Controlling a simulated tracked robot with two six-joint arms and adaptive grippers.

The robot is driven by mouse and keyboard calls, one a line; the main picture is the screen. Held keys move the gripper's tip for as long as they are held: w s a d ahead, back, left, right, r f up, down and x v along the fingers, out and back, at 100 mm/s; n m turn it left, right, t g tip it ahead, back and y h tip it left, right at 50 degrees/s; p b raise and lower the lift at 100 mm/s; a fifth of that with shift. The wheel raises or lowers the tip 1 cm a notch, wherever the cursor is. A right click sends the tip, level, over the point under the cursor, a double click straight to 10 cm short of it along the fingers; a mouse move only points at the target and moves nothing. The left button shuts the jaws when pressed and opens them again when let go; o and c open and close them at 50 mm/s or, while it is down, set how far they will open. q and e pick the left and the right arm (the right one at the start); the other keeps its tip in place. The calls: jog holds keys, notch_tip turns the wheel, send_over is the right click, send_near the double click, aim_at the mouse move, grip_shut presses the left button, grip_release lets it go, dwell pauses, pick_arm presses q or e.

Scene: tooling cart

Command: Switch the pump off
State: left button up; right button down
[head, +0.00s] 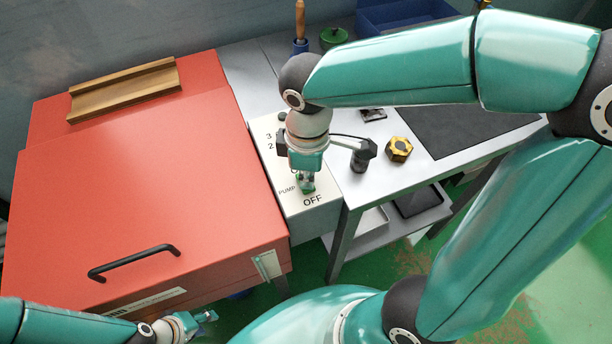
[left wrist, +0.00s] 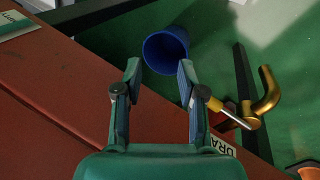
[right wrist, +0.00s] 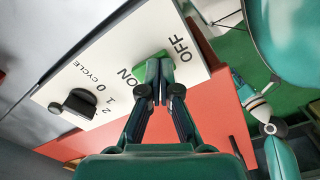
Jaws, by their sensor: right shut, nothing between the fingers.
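The pump switch is a green rocker (right wrist: 143,70) on a pale control panel (head: 318,222), between the words ON and OFF. The panel also shows in the right wrist view (right wrist: 105,72). My right gripper (right wrist: 162,82) is shut and empty, its fingertips right over the rocker and hiding part of it. In the head view it (head: 306,182) points down at the rocker; I cannot tell if it touches. Which side of the rocker is pressed is unclear. My left gripper (left wrist: 158,78) is open and empty, beside the front of the red cabinet (head: 150,190).
A black cycle knob (right wrist: 73,103) sits on the same panel. The cabinet has a black handle (head: 134,262). A blue bucket (left wrist: 166,50) and a brass drain handle (left wrist: 268,92) are near my left gripper.

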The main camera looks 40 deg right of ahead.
pick_arm(q)
jog(key=shift+r, duration=0.1)
pick_arm(e)
notch_tip(320, 180, up, 7)
jog(key=p, duration=0.6)
pick_arm(q)
notch_tip(320, 180, up, 6)
jog(key=shift+f, duration=0.1)
